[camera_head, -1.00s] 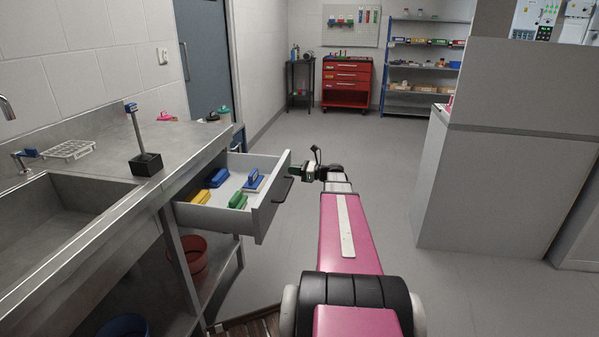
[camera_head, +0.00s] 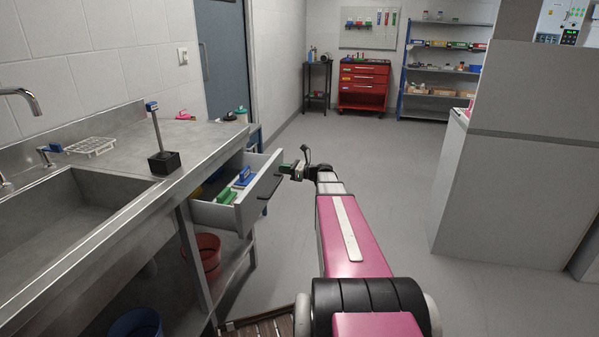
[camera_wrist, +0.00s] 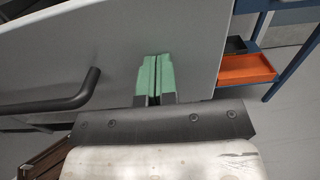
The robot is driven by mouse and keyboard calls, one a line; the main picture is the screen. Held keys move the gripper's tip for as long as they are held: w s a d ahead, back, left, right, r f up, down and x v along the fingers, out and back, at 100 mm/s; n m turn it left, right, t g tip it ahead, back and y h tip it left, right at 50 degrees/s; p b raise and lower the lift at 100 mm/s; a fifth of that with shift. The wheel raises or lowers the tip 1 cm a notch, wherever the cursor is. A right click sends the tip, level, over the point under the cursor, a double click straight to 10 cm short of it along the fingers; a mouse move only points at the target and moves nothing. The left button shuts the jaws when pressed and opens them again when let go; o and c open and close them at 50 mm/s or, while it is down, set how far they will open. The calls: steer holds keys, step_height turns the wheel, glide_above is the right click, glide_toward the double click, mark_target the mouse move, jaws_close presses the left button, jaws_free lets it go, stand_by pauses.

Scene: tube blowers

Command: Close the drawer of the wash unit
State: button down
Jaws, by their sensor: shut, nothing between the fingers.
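The wash unit (camera_head: 140,215) is a steel sink counter on the left. Its grey drawer (camera_head: 250,205) is partly open under the counter, with a dark bar handle (camera_head: 268,186) on its front. Blue and green brushes (camera_head: 228,195) lie inside. My gripper (camera_head: 293,168) is at the right end of the drawer front, outside it. In the wrist view its green fingertips (camera_wrist: 153,80) are shut with nothing between them and appear against the grey drawer front (camera_wrist: 120,50). The handle (camera_wrist: 60,104) is to the left of the fingers there. The drawer's rear is hidden under the counter.
Red bucket (camera_head: 205,258) and blue bucket (camera_head: 135,326) sit below the counter. A black stand with an upright brush (camera_head: 163,160) is on top. A grey partition (camera_head: 505,190) stands to the right. The floor between is free. A red tool cabinet (camera_head: 363,88) is far back.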

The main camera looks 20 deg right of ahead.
glide_toward(244, 163)
steer(key=a, duration=0.2)
steer(key=a+r, duration=0.1)
steer(key=a, duration=0.2)
steer(key=w+a+r, duration=0.1)
steer(key=a, duration=0.2)
steer(key=shift+w+a, duration=0.1)
steer(key=shift+a, duration=0.15)
steer(key=shift+w, duration=0.1)
